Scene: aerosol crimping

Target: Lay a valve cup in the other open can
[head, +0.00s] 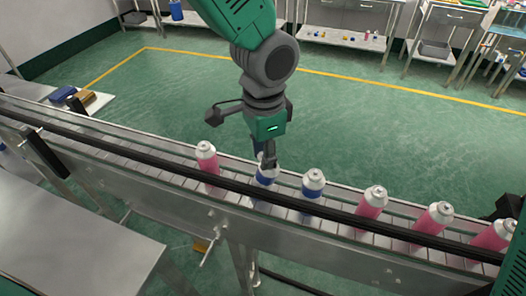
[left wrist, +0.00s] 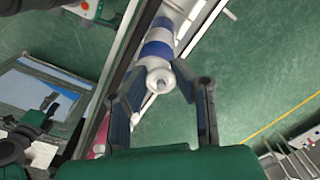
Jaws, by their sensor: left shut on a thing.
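My left gripper (head: 267,162) reaches down from above to the top of a blue and white can (head: 264,180) on the conveyor. In the left wrist view the fingertips (left wrist: 157,72) close around a pale round valve cup (left wrist: 158,80) with a small stem, in line with the mouth of the blue and white can (left wrist: 158,48). I cannot tell whether the cup touches the can. A second blue can (head: 312,188) stands to the right, with a small valve part on top. A dark part at the right edge of the head view looks like my right gripper (head: 507,207); its fingers are unclear.
A pink can (head: 207,165) stands left of the gripper, and several more, such as this pink can (head: 371,205), stand to the right. Dark rails line the conveyor (head: 150,172).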

